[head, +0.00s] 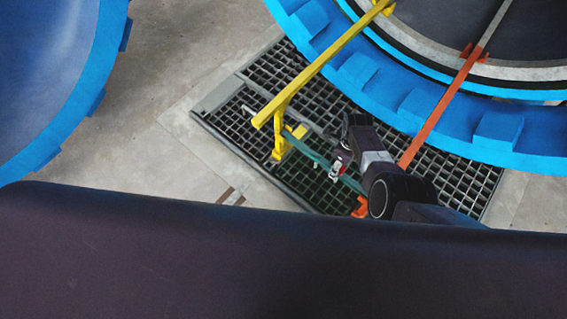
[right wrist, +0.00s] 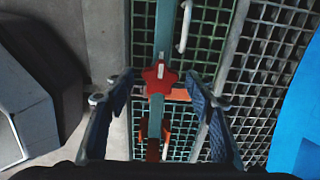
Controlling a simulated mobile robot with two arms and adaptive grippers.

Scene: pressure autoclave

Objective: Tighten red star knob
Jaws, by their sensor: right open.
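The red star knob (right wrist: 160,77) has a pale centre and sits on a teal bar (right wrist: 165,30) in the right wrist view. My right gripper (right wrist: 159,90) is open, with one blue-padded finger on each side of the knob and a visible gap to both. In the head view my right gripper (head: 341,154) reaches in from the lower right, beside the teal bar over the floor grating. A small red part shows by its fingers there, too small to identify surely. My left gripper is not in view.
Yellow rails (head: 310,75) and an orange bar (head: 440,115) run close to my right arm. The blue toothed vessel ring (head: 420,110) is at the upper right and another blue rim (head: 95,80) at the left. Dark floor grating (head: 285,75) lies below.

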